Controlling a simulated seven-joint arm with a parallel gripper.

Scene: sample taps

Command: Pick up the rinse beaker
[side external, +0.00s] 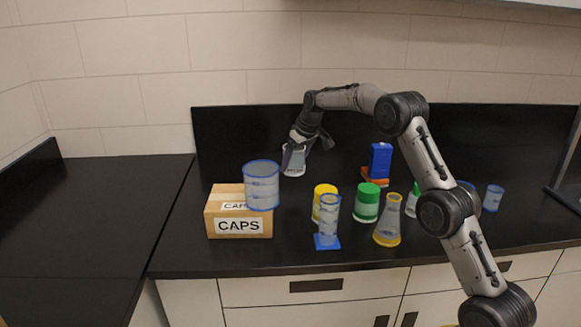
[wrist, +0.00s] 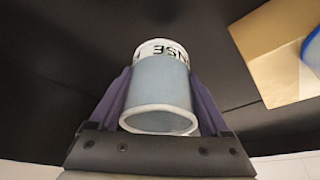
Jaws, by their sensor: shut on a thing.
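The rinse beaker (side external: 293,162) is a pale grey-blue cup with a white rim, towards the back of the black counter in the side view. In the wrist view the beaker (wrist: 160,88) stands between the two purple fingers, and part of a label reading "NSE" shows on it. My gripper (side external: 296,146) is shut on the beaker, with one finger on each side of it; it also shows in the wrist view (wrist: 159,78). I cannot tell whether the beaker's base touches the counter.
A cylinder (side external: 329,215), yellow-lidded jar (side external: 321,196), green jar (side external: 367,203), flask (side external: 388,225) and blue bottle (side external: 380,160) stand to the right.

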